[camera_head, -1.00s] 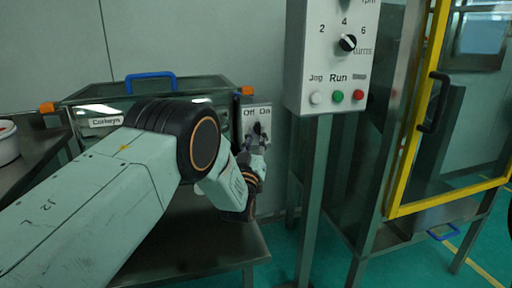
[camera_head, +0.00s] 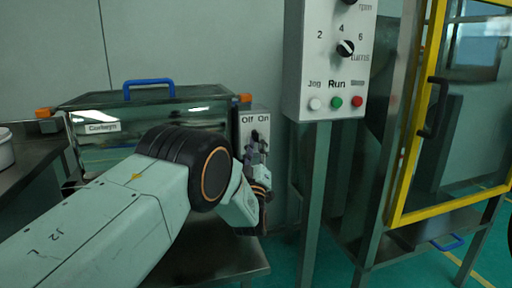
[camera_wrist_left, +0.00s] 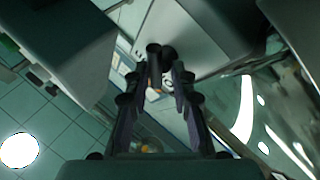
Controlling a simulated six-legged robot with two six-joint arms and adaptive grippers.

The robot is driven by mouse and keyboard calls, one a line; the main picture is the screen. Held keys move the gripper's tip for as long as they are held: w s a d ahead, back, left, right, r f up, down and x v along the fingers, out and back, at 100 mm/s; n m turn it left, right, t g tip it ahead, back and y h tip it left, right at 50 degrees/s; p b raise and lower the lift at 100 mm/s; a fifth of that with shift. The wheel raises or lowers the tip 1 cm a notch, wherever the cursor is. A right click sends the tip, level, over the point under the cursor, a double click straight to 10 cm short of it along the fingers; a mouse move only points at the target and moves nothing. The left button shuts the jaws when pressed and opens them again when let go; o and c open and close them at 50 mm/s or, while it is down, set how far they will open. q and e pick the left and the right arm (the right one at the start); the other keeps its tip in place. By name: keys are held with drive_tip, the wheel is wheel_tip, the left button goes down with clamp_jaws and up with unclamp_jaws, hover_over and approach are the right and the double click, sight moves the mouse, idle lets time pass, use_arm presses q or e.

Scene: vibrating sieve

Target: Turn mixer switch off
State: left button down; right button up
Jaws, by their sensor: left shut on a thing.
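The mixer switch is a small black knob (camera_head: 255,134) on a grey panel (camera_head: 246,122) marked Off on the left and On on the right. My left gripper (camera_head: 253,148) reaches up to it from below and is shut on the knob. In the left wrist view the two dark fingers (camera_wrist_left: 158,78) come together at the dark round knob (camera_wrist_left: 154,52). The fingers cover part of the knob, and I cannot tell which label it points to. My right gripper is not in view.
A glass-sided machine (camera_head: 160,105) with a blue handle (camera_head: 149,87) stands left of the switch panel. A white control box (camera_head: 310,60) with knobs and coloured buttons stands on posts to the right. Farther right is a yellow-framed door (camera_head: 398,175).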

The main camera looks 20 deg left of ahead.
use_arm(q)
drive_tip(key=c, duration=1.1)
unclamp_jaws()
drive_tip(key=shift+h, duration=0.3)
drive_tip(key=v, duration=1.2)
drive_tip(key=shift+w, duration=0.1)
drive_tip(key=shift+f, duration=0.1)
